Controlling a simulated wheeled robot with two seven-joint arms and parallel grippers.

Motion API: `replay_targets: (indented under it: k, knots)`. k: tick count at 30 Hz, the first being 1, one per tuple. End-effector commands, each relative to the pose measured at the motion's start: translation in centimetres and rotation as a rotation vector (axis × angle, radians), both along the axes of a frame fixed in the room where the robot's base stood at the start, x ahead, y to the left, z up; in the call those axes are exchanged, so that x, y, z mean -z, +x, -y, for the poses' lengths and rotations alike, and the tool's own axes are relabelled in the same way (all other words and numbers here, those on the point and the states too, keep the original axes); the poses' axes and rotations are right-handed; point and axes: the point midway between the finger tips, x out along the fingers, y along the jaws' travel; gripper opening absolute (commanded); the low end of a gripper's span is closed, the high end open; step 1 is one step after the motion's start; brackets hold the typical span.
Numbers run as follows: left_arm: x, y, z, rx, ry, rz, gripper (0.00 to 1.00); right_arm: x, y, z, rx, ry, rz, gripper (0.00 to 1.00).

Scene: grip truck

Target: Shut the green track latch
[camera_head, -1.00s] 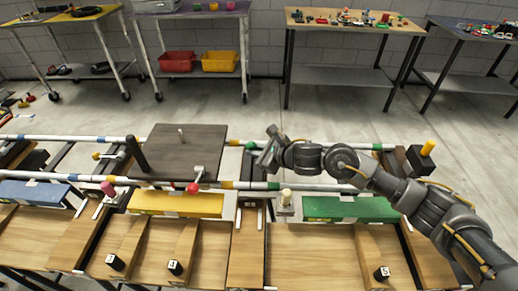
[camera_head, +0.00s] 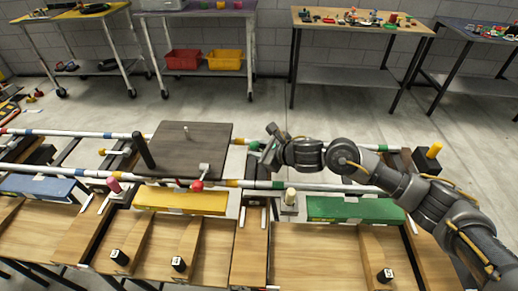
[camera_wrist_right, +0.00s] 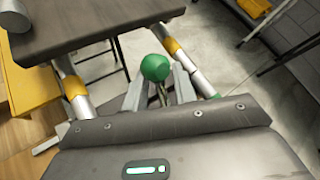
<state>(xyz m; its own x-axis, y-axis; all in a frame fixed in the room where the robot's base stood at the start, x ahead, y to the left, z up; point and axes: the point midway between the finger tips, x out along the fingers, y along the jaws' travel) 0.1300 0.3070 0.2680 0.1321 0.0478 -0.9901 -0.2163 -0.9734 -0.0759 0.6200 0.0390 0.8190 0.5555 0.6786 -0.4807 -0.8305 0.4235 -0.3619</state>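The green knob (camera_head: 254,146) of the track latch sits on the far white rail, right of the dark square plate (camera_head: 190,148). In the right wrist view the round green knob (camera_wrist_right: 155,67) appears just past my fingertips, with its thin stem running between the fingers. My right gripper (camera_head: 268,143) reaches in from the right beside the knob; its fingers (camera_wrist_right: 158,92) stand apart on either side of the stem. I cannot tell whether either finger touches it. My left gripper is out of view.
A near rail (camera_head: 263,184) with coloured bands runs parallel to the far one. A red knob (camera_head: 197,186) stands at the plate's front edge. Open floor lies behind the rails.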

Motion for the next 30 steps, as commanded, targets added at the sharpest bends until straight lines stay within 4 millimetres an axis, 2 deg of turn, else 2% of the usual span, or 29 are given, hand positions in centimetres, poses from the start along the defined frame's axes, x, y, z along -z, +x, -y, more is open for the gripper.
replay_targets:
  k: [7, 21, 30]
  knots:
    - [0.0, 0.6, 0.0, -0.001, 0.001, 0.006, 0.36, -0.4, -0.6, 0.8, 0.0, -0.002, 0.0, 0.27]
    - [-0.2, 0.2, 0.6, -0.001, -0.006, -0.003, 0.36, -4.6, -5.2, 6.4, -0.001, -0.001, 0.003, 0.27]
    - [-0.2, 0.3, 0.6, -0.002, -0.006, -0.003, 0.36, -5.2, -6.0, 7.3, 0.0, 0.0, 0.0, 0.27]
